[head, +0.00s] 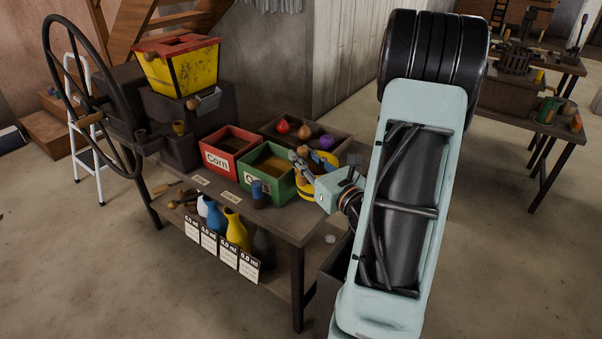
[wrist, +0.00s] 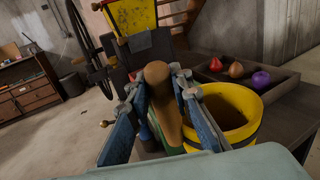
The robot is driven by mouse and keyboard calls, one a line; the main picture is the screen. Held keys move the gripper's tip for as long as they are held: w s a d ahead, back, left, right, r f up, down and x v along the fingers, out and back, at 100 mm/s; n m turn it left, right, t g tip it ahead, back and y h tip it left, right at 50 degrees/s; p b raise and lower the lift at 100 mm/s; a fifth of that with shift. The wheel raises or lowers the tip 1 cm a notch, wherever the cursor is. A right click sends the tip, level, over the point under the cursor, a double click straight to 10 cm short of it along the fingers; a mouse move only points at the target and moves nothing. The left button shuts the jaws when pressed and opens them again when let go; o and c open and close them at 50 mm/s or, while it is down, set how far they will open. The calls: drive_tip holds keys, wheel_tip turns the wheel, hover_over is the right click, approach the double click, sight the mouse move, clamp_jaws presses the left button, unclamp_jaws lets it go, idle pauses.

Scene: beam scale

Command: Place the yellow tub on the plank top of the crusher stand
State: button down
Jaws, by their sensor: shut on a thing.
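The yellow tub (head: 309,190) with dark bands is at the right part of the table, partly hidden behind my gripper (head: 303,167). In the wrist view the tub (wrist: 246,97) is upright, open-topped and dark inside. There my gripper's blue fingers (wrist: 158,88) close around a brown, handle-like piece (wrist: 160,78) at the tub's left side. I cannot tell whether the tub touches the table. The crusher, with a yellow, red-rimmed hopper (head: 180,68) and a large dark wheel (head: 60,75), stands at the left. Its stand's plank top is not clearly visible.
A red Corn bin (head: 232,141) and a green bin (head: 268,162) stand between crusher and tub. A dark tray (head: 340,140) with red, brown and purple items lies behind the tub. Several bottles (head: 237,231) stand below the table's front edge.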

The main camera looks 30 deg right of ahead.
drive_tip(key=w+f, duration=0.1)
drive_tip(key=w+d+f, duration=0.1)
drive_tip(key=f, duration=0.1)
drive_tip(key=shift+w+b, duration=0.2)
drive_tip(key=shift+b, duration=0.1)
drive_tip(key=f, duration=0.1)
drive_tip(key=f+b, duration=0.1)
drive_tip(key=f, duration=0.1)
drive_tip(key=shift+w+f, duration=0.2)
drive_tip(key=shift+f, duration=0.1)
drive_tip(key=c, duration=1.7)
unclamp_jaws()
drive_tip(key=shift+c, duration=0.2)
drive_tip(key=shift+s, duration=0.1)
drive_tip(key=s, duration=1.2)
